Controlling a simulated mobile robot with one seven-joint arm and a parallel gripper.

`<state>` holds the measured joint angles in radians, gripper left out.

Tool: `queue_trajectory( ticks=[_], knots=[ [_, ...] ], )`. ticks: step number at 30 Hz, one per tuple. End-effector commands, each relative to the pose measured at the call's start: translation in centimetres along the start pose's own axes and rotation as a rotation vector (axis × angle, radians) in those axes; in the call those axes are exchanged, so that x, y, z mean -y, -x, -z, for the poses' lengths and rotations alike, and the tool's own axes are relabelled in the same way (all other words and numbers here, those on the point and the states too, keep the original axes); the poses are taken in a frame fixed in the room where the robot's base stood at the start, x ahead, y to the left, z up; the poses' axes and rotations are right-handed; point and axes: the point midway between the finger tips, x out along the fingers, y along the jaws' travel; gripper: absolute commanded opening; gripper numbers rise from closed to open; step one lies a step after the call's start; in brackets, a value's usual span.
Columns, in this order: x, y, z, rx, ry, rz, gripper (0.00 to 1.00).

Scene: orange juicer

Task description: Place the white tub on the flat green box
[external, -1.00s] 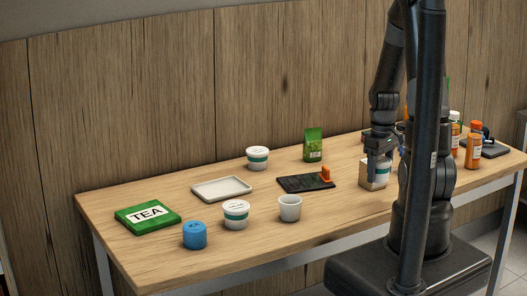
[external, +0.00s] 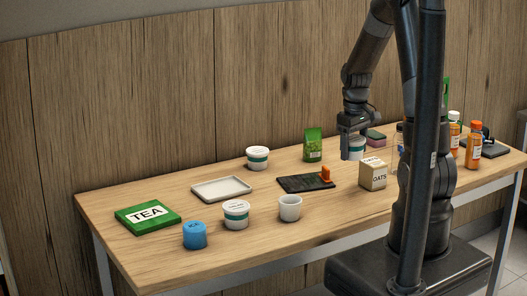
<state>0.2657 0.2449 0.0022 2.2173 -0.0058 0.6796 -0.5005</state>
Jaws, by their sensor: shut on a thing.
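My gripper (external: 352,143) points down and is shut on a white tub (external: 358,150) with a green band, behind and left of the oats box. The fingers cover part of the tub, and its height over the table is hard to judge. The flat green box (external: 134,225), labelled TEA, lies at the left end of the table with its top bare. It is far to the left of my gripper. Two similar white tubs stand on the table: one (external: 257,160) at the back, another (external: 236,217) near the front.
Between my gripper and the green box are a green packet (external: 313,147), a black board (external: 297,184) with an orange item, a pale tray (external: 207,190), a white cup (external: 290,208) and a blue can (external: 195,236). The oats box (external: 373,174) and orange bottles (external: 473,146) stand right.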

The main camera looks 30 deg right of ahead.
Motion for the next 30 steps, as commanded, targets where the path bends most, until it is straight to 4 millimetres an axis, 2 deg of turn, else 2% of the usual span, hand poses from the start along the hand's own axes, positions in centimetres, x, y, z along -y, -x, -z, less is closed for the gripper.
queue_trajectory(
  ticks=[1,6,11,15,21,24,27,30],
  knots=[
    [1.3,0.1,2.2,-0.001,0.007,-0.001,0.40],
    [5.7,0.5,8.4,-0.001,-0.007,-0.001,0.40],
    [11.2,0.8,13.6,-0.002,-0.020,-0.001,0.40],
    [17.0,0.9,17.3,-0.002,-0.031,0.000,0.40],
    [26.1,1.0,21.3,-0.003,-0.049,0.001,0.40],
    [30.2,1.0,22.4,-0.003,-0.060,0.001,0.40],
    [33.4,1.0,22.9,-0.003,-0.069,0.001,0.40],
    [35.5,1.0,23.2,-0.002,-0.075,0.002,0.40]
  ],
)
